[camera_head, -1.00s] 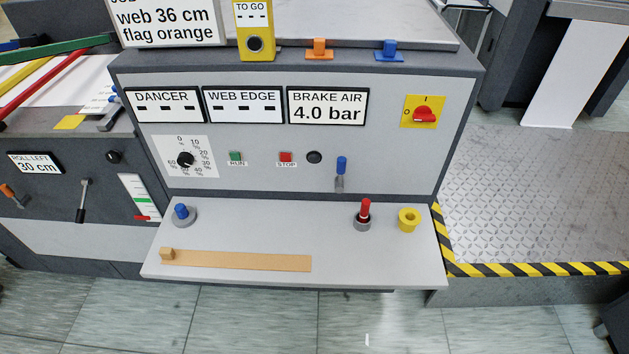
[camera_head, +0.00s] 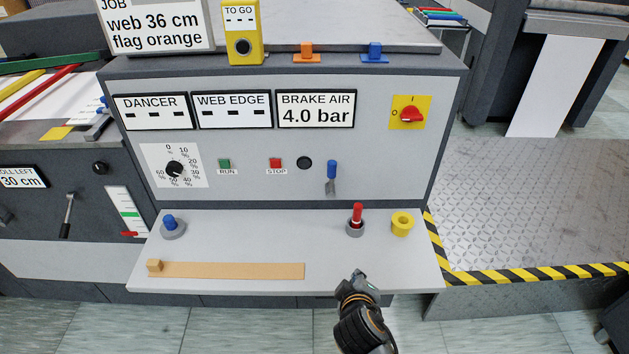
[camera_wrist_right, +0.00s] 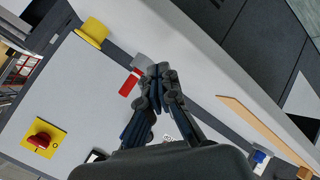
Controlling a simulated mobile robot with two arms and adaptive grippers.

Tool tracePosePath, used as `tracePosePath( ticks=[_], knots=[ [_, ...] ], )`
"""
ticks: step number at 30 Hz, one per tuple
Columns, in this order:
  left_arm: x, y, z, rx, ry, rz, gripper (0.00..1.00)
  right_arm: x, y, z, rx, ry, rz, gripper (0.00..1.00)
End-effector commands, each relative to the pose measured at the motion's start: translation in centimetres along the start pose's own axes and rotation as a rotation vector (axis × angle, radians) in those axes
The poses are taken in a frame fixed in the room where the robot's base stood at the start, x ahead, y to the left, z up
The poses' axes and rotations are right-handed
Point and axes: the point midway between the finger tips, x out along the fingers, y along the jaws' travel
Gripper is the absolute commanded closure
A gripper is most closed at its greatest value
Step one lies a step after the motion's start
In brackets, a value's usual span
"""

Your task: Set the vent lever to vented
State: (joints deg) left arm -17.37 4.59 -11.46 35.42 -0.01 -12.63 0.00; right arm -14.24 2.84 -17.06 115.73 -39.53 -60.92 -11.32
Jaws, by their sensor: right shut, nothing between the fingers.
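No part is labelled as the vent lever. A blue-handled lever (camera_head: 331,172) with a grey lower part sits on the console front, right of a black round knob, its blue end up. A red-handled stick (camera_head: 357,214) stands in a grey collar on the shelf; its red handle also shows in the right wrist view (camera_wrist_right: 129,84). My right gripper (camera_head: 358,278) is at the shelf's front edge, below the red stick and apart from both. In the right wrist view its fingers (camera_wrist_right: 160,72) are closed together and empty. My left gripper is out of view.
The shelf (camera_head: 225,245) holds a blue knob (camera_head: 170,225), a wooden strip (camera_head: 235,270) and a yellow cup (camera_head: 402,224). A red rotary switch (camera_head: 411,114) is on the panel. A black lever (camera_head: 67,215) is on the left machine. The shelf's middle is mostly clear.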

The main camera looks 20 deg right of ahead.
Motion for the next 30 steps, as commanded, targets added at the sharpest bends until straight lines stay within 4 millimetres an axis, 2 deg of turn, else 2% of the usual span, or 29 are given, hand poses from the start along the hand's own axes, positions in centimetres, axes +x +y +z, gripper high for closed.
tracePosePath(
  ticks=[5, 9, 12, 15, 19, 30],
  knots=[
    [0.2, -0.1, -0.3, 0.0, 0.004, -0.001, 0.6, 0.6, 3.0, -6.3, -0.19, 0.126, 0.197, 1.0],
    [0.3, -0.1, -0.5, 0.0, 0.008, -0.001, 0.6, -0.1, 5.2, -12.0, -0.368, 0.227, 0.372, 1.0],
    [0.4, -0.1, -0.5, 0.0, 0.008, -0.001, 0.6, -0.8, 6.0, -15.1, -0.469, 0.277, 0.468, 1.0],
    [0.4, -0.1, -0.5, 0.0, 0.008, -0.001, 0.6, -1.4, 6.5, -17.0, -0.536, 0.306, 0.529, 1.0],
    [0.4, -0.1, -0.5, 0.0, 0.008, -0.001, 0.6, -1.8, 6.6, -18.0, -0.571, 0.322, 0.561, 1.0],
    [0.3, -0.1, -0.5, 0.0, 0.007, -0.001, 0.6, -1.7, 6.8, -18.2, -0.572, 0.322, 0.563, 1.0]
  ],
)
